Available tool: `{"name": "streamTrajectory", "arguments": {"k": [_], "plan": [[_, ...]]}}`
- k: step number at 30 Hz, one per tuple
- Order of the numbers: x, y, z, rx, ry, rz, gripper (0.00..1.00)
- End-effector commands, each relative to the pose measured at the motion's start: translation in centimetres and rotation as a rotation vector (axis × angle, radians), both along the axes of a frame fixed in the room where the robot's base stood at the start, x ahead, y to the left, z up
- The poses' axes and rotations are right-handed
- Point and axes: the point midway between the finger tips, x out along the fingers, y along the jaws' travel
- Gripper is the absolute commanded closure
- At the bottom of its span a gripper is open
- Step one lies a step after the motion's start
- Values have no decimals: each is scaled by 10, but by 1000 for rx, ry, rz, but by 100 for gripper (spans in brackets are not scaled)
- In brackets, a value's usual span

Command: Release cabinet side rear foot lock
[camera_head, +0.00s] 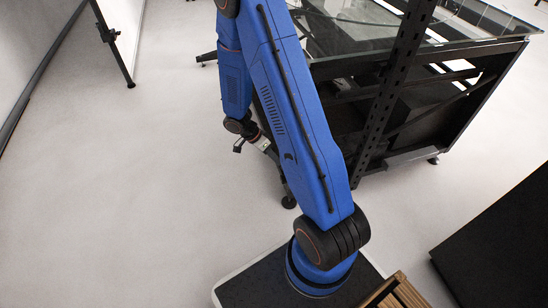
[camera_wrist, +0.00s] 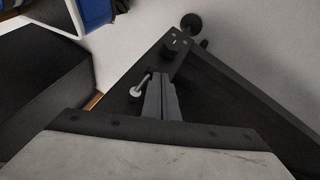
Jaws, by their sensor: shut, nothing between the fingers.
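In the wrist view, my gripper (camera_wrist: 160,82) is shut and empty, its narrow grey fingers side by side. They overlap a dark angled frame corner of the cabinet. A small metal pin with a pale round end (camera_wrist: 136,91) shows just left of the fingers; I cannot tell if they touch. A black bolt-like head (camera_wrist: 174,42) and a round black foot (camera_wrist: 191,23) are at the corner's tip. I cannot tell which part is the lock. In the head view, the black cabinet frame (camera_head: 410,158) is at right, and my gripper (camera_head: 263,146) is low at its left side, partly hidden by my arm.
In the head view, a glass panel (camera_head: 350,30) tops the frame, and a dark upright post (camera_head: 390,85) rises beside my arm. A black foot (camera_head: 289,202) rests on the floor below my gripper. A dark slab (camera_head: 500,245) is lower right. Pale floor (camera_head: 120,190) at left is clear.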

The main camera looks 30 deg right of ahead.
Motion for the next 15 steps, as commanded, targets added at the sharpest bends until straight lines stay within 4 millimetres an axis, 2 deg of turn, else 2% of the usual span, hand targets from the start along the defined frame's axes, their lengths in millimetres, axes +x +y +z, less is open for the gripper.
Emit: {"name": "streamTrajectory", "arguments": {"k": [15], "plan": [[0, 0, -1, 14, 48, 0, 100]]}}
